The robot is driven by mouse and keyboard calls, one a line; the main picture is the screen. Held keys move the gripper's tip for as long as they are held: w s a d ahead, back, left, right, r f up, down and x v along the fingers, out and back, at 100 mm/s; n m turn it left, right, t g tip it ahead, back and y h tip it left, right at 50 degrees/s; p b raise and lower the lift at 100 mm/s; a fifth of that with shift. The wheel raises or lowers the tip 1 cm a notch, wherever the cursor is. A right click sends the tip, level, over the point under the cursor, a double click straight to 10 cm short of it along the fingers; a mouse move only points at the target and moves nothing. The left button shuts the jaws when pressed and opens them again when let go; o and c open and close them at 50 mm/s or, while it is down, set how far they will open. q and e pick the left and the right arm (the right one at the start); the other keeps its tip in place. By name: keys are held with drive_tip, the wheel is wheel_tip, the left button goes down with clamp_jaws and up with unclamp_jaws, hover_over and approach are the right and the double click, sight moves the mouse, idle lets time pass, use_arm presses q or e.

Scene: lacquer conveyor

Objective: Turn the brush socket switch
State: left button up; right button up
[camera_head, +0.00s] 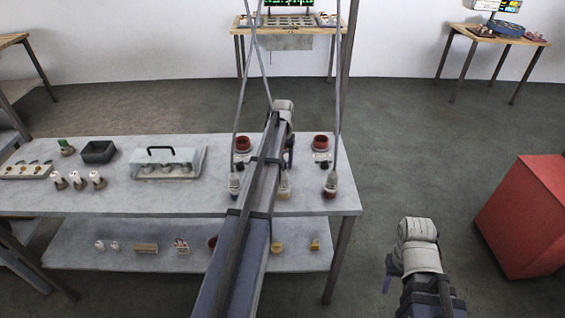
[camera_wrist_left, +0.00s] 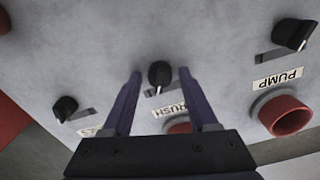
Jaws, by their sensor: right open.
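In the left wrist view, the brush socket switch is a black knob (camera_wrist_left: 159,73) with a pale pointer line, set in a slot on a grey surface. Its label (camera_wrist_left: 170,109) is partly covered by a finger, with "RUSH" readable. My left gripper (camera_wrist_left: 160,76) is open, its purple fingers on either side of the knob with gaps showing. The red socket (camera_wrist_left: 180,127) by the label is mostly hidden by the gripper. In the head view, my left arm reaches over the table and hides this switch. My right gripper (camera_head: 388,284) is open, off the table's right side.
A switch (camera_wrist_left: 295,34) and red socket (camera_wrist_left: 291,116) labelled PUMP are at the right, and another switch (camera_wrist_left: 65,108) is at the left. Hanging tools (camera_head: 331,186) flank my left arm above the table (camera_head: 110,196). A red cabinet (camera_head: 530,220) stands at the right.

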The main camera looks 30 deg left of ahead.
use_arm(q)
clamp_jaws()
idle(0.5)
drive_tip(key=n, duration=0.5)
drive_tip(key=shift+n, duration=0.3)
drive_tip(key=n, duration=0.6)
drive_tip(key=shift+n, duration=0.3)
idle(0.3)
drive_tip(key=shift+o, duration=0.9)
unclamp_jaws()
